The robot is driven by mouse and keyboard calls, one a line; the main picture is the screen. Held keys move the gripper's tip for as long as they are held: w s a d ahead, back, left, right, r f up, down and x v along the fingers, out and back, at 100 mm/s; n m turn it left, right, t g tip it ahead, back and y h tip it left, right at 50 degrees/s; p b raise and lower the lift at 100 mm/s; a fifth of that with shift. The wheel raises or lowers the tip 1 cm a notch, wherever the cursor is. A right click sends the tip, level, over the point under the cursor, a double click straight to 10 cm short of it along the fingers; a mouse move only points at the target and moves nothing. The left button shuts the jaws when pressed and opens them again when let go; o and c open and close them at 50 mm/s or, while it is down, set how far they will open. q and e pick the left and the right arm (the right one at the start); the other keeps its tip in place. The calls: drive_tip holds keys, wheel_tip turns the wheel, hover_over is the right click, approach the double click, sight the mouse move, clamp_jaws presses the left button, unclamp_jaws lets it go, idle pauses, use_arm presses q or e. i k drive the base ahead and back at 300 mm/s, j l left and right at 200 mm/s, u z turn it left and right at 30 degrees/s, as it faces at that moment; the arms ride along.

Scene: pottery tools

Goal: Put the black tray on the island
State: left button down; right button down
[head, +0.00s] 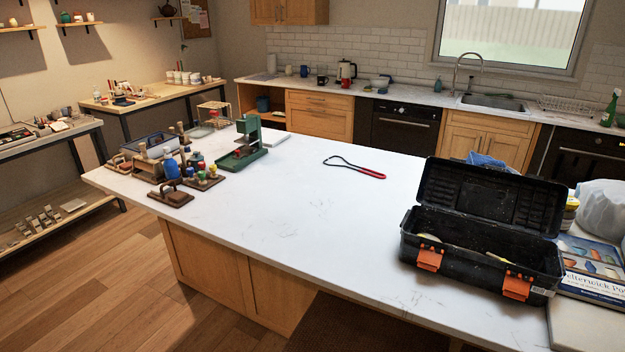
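The island (290,235) has a white marbled top over wooden cabinets and fills the middle of the head view. A black toolbox (475,255) with orange latches stands open on its right part, lid raised at the back. A few light-coloured items show inside it, but most of its inside is hidden. I cannot pick out a separate black tray for certain. A dark shallow tray-like thing (17,135) lies on the side table at the far left, too small to make out well. Neither of my grippers is in view.
A red-handled loop tool (355,167) lies mid-island. A green press (242,145) and several tools, bottles and holders crowd the left end. Books (592,268) and a white covered lump (602,208) are at the right. The island's centre front is clear. A counter with sink (492,102) runs behind.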

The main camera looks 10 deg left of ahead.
sight(310, 193)
drive_tip(key=i+j+z, duration=0.1)
drive_tip(key=j, duration=0.45)
drive_tip(key=i+j+z, duration=0.1)
drive_tip(key=j, duration=0.4)
drive_tip(key=i+j, duration=0.1)
drive_tip(key=j, duration=0.45)
drive_tip(key=i+j+z, duration=0.15)
drive_tip(key=j, duration=0.4)
